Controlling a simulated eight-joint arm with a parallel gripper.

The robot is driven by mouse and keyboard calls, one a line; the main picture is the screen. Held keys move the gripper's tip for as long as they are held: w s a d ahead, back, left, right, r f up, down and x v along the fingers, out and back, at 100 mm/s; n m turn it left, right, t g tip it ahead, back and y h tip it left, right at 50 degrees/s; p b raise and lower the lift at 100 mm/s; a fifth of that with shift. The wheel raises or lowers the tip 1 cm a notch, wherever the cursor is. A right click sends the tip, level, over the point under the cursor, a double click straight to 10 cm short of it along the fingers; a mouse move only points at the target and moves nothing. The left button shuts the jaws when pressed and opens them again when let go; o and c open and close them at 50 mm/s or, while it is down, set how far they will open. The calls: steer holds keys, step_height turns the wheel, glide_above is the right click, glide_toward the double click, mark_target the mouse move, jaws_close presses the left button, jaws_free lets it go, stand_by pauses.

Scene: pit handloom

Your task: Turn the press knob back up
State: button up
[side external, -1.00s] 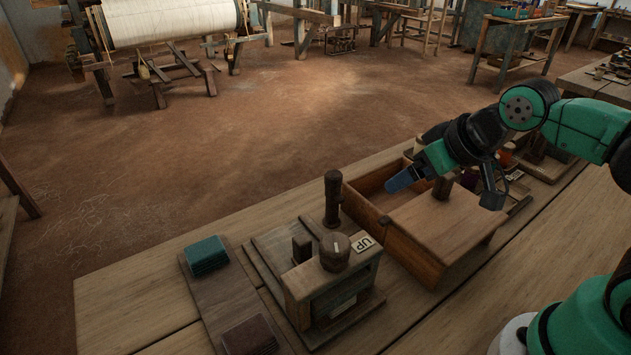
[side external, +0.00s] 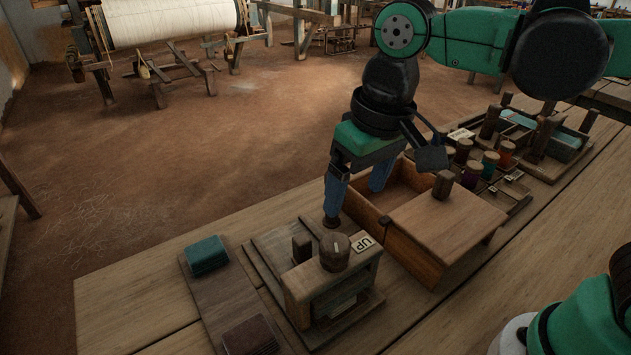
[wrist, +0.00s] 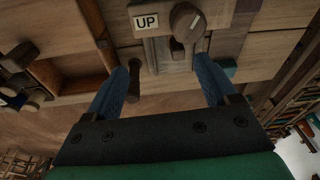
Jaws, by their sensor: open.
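The press (side external: 322,287) is a small wooden frame on the bench. Its round brown knob (side external: 334,251) sits on top, with a short white mark on its face. An UP label (side external: 363,243) lies to the right of the knob, and the mark does not point at it. In the wrist view the knob (wrist: 184,24) is at top centre with the UP label (wrist: 147,22) to its left. My gripper (side external: 356,203) is open, pointing down, above and behind the knob, apart from it. The wrist view also shows my open fingers (wrist: 163,72).
An open wooden box (side external: 408,243) with a partly covering lid stands right of the press. Teal squares (side external: 206,254) and dark red squares (side external: 250,337) lie on a board to the left. Several coloured spools (side external: 489,163) stand farther right. The front bench is clear.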

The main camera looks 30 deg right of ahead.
mark_target(334, 241)
steer(key=a, duration=0.1)
steer(key=a+g, duration=0.1)
steer(key=a, duration=0.1)
steer(key=shift+s+a+r+h, duration=0.2)
steer(key=shift+s+r+h, duration=0.1)
steer(key=shift+s+h, duration=0.1)
steer(key=shift+a+f+g, duration=0.1)
steer(key=shift+a+g, duration=0.1)
steer(key=shift+g, duration=0.1)
steer(key=shift+f, duration=2.65)
steer(key=shift+c, duration=0.2)
jaws_close()
